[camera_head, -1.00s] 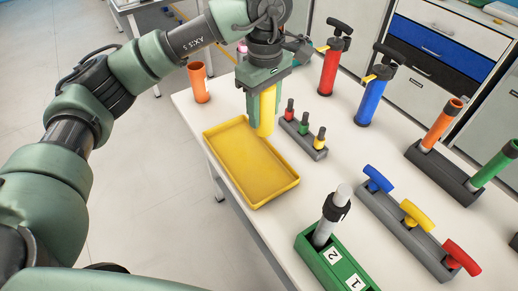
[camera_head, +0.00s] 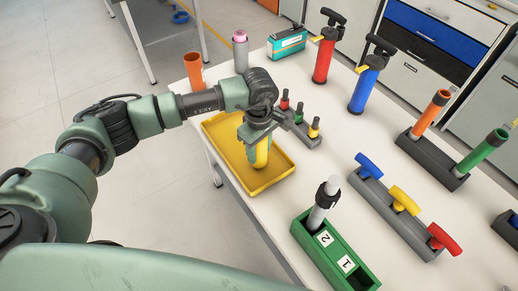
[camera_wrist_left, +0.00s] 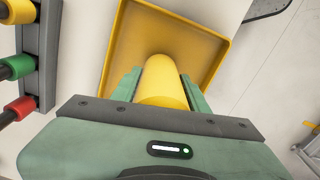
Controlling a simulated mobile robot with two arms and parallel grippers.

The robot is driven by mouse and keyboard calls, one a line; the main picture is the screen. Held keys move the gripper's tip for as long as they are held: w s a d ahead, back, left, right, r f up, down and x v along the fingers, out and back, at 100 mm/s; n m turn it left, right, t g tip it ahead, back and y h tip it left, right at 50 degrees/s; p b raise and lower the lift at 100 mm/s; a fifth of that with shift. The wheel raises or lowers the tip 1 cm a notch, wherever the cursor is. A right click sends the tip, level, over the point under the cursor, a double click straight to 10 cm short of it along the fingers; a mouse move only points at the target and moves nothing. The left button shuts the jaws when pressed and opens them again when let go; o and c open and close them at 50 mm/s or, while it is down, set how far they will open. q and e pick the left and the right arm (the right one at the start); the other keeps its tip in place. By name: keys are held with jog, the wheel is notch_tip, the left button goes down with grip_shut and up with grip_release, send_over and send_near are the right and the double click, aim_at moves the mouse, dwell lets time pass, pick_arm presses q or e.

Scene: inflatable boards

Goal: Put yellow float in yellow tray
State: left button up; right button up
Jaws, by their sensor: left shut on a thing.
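The yellow float (camera_head: 261,154) is a smooth yellow cylinder held upright between the fingers of my left gripper (camera_head: 257,143). The yellow tray (camera_head: 223,146) is a shallow rectangular tray on the white table. The float is over the tray's interior in the head view; whether its lower end touches the tray floor I cannot tell. In the left wrist view, the float (camera_wrist_left: 162,82) sits between the green fingers, with the tray (camera_wrist_left: 207,42) behind it. The gripper hides the float's upper part. My right gripper is not in view.
A rack with red, green and yellow small plugs (camera_head: 305,131) stands close to the right of my left gripper. An orange cup (camera_head: 194,70) and a grey-pink cylinder (camera_head: 240,51) stand behind. Red and blue pumps (camera_head: 364,91), a green box (camera_head: 335,257) and a handle rack (camera_head: 395,216) stand rightward.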

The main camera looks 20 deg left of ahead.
pick_arm(q)
jog(key=shift+f, duration=0.4)
jog(key=shift+f, duration=0.1)
jog(key=shift+f, duration=0.15)
jog(key=o, duration=1.3)
